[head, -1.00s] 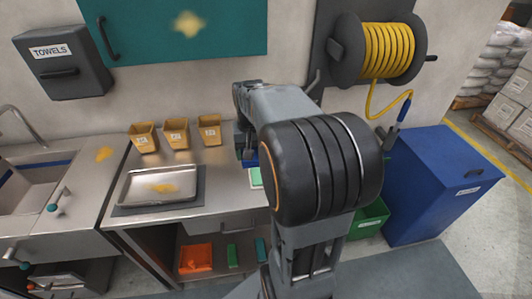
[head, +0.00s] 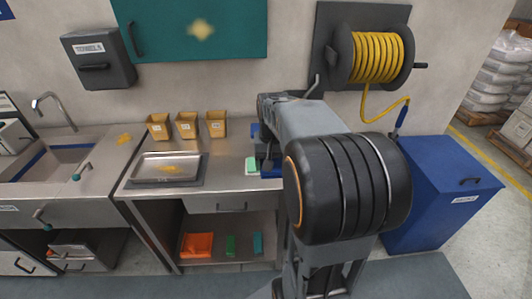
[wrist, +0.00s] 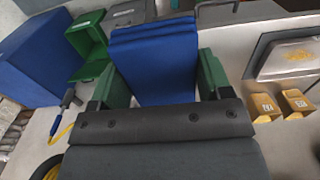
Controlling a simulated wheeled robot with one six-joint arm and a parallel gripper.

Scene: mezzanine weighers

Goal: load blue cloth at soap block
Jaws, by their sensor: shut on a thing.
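The blue cloth (wrist: 155,60) is a folded stack, held between the green fingers of my gripper (wrist: 160,82) in the wrist view. In the head view a blue edge of the cloth (head: 254,130) shows beside my gripper (head: 266,152), above the right end of the steel counter. A pale green block (head: 251,166), which looks like the soap block, lies on the counter just below the gripper. Part of it is hidden behind my gripper and arm. I cannot tell whether the cloth touches it.
A steel tray (head: 140,172) with yellow residue sits left on the counter (head: 222,181). Several tan bins (head: 187,126) stand by the wall. A sink (head: 60,165) is at left. A blue bin (head: 440,190) stands at right. A green crate (wrist: 90,35) shows in the wrist view.

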